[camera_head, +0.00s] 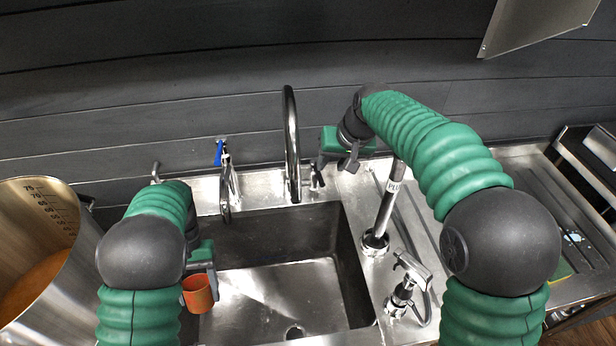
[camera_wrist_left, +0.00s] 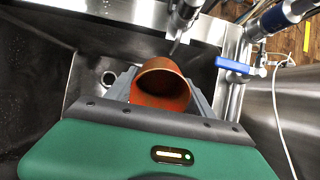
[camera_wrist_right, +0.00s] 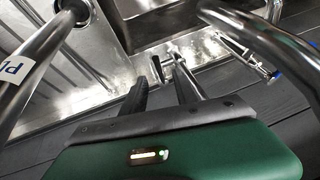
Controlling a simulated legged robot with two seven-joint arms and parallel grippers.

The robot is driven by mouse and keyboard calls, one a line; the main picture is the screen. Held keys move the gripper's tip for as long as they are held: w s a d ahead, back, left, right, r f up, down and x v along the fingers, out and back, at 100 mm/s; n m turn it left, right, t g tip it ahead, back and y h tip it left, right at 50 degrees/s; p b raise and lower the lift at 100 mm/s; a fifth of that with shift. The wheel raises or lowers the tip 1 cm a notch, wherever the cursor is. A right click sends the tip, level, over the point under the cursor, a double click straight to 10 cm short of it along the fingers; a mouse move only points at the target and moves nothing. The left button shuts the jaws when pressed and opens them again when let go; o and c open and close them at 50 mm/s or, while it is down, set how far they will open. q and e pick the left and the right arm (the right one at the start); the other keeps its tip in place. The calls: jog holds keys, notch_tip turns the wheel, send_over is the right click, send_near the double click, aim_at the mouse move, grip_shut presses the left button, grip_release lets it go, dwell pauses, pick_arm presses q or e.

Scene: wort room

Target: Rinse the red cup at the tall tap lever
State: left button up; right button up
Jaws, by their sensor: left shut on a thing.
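The red cup (camera_head: 197,293) is orange-red and sits in my left gripper (camera_head: 207,272), low over the left side of the sink. In the left wrist view the cup (camera_wrist_left: 160,88) is clamped between both fingers, its round mouth facing the camera. The tall tap (camera_head: 291,140) rises behind the sink, with its lever (camera_head: 316,178) at its right side. My right gripper (camera_head: 336,162) is above and right of the lever, its fingers apart and empty. In the right wrist view the lever (camera_wrist_right: 172,58) shows beyond the fingertips; contact is not visible.
A steel pot (camera_head: 60,280) with orange liquid stands left of the sink. A smaller tap with a blue handle (camera_head: 219,152) is left of the tall tap. A steel pipe (camera_head: 386,210) and a sprayer (camera_head: 405,285) stand right of the basin (camera_head: 285,290). The basin is clear.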

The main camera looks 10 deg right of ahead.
send_over(323, 182)
jog(key=s+d, duration=0.2)
jog(key=s, duration=0.1)
notch_tip(323, 182, down, 6)
jog(key=w+f, duration=0.1)
jog(key=w+a+f, duration=0.1)
jog(key=a+f, duration=0.1)
jog(key=f, duration=0.1)
jog(key=shift+w+f, duration=0.1)
jog(key=shift+w, duration=0.3)
jog(key=shift+a+f, duration=0.25)
jog(key=shift+a, duration=0.05)
jog(key=shift+d, duration=0.45)
jog(key=c, duration=0.5)
grip_shut()
jog(key=shift+a, duration=0.25)
jog(key=shift+d, duration=0.15)
